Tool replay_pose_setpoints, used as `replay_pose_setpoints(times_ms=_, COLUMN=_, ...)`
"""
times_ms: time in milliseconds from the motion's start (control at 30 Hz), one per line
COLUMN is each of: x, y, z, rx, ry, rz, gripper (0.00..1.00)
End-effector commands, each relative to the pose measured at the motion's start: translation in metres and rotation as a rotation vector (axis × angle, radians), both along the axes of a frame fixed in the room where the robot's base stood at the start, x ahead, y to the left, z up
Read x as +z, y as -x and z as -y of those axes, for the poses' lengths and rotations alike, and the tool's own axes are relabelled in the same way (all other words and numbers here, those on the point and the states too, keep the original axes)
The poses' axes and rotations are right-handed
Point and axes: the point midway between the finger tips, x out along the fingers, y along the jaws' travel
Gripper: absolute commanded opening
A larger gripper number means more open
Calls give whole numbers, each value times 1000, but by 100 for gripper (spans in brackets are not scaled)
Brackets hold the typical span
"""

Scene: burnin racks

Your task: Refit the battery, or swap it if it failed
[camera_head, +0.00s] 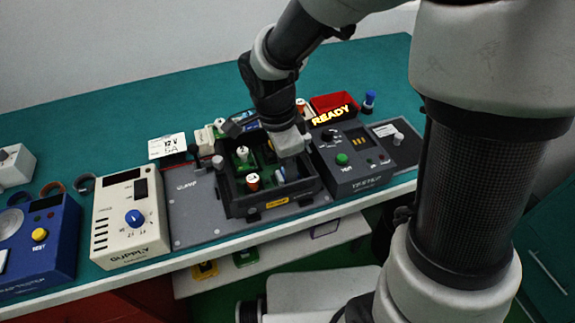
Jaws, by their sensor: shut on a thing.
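My gripper (288,146) reaches down over the right side of a black open-topped housing (238,207). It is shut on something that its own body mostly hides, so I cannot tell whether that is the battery. A small blue and white piece (281,174) shows just below the gripper, inside the housing. Green boards and white and orange capped cylinders (253,181) also sit in the housing.
The housing stands on a grey plate (190,220). A cream supply unit (130,225) and a blue unit (40,245) stand to the left. A red tray (335,101) and a blue-capped cylinder (369,100) lie behind the tester. The green bench top is clear at the back.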

Motion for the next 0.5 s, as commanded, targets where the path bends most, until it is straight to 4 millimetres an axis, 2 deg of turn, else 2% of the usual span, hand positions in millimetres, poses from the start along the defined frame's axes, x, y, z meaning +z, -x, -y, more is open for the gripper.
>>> replay_pose_setpoints(times_ms=500, x=-3, y=0, z=0, rx=0, ry=0, rz=1, gripper=0)
